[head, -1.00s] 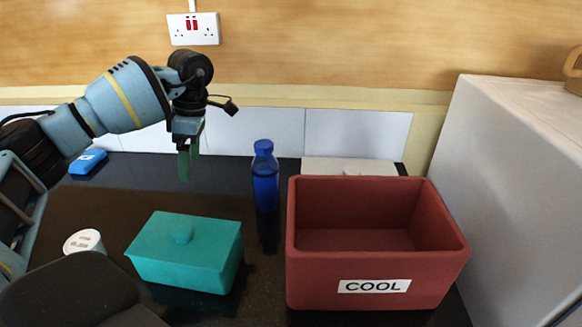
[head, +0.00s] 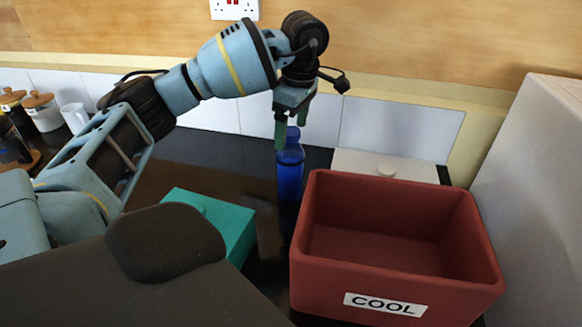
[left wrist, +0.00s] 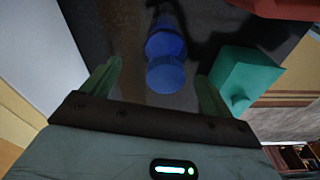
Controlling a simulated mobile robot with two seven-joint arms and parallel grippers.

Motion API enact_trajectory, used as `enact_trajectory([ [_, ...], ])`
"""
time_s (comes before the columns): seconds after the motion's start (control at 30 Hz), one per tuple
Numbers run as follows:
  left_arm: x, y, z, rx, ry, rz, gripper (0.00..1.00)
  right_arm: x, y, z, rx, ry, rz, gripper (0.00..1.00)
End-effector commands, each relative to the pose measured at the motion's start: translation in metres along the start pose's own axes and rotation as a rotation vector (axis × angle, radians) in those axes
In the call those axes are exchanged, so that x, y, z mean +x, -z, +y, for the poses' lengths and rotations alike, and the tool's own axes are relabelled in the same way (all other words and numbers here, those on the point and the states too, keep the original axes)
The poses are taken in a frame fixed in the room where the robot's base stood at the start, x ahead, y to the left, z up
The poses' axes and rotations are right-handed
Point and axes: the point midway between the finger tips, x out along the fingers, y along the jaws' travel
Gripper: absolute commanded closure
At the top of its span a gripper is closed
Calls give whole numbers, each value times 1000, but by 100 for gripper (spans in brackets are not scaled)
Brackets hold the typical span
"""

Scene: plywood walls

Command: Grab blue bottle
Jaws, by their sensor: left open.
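The blue bottle (head: 290,170) stands upright on the dark worktop, just left of the red box. My left gripper (head: 292,124) points down at the bottle's top in the head view, and a finger overlaps the cap there. In the left wrist view the bottle (left wrist: 166,50) shows between the two green fingers of the left gripper (left wrist: 158,88), with clear space on both sides. The left gripper is open and empty. My right gripper is not in view.
The red box (head: 306,240) marked COOL stands close to the bottle's right. A teal lidded box (head: 238,235) is at its front left. A white lidded container (head: 420,168) is behind the red box. Jars and a white mug (head: 75,117) stand far left.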

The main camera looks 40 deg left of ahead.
Motion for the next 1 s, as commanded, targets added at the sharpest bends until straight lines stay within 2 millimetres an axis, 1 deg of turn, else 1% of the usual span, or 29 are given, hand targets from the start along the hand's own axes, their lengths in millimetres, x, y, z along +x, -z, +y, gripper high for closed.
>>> enact_trajectory([
  [0.07,1,0,0,-1,-1,0,14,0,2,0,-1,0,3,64],
  [0.13,6,0,-2,-1,0,1,14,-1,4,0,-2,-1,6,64],
  [0.3,29,-1,-8,0,-1,0,14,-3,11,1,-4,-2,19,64],
  [0.43,45,-1,-7,-1,0,0,14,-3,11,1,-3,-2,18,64],
  [0.53,50,-1,-7,-1,-2,-1,14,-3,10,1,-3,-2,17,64],
  [0.73,51,-2,-7,-1,-2,-1,14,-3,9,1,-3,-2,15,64],
  [0.77,51,-2,-7,-1,-2,-1,15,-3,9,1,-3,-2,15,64],
  [1.0,51,-2,-7,-1,-2,-1,46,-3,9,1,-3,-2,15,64],
])
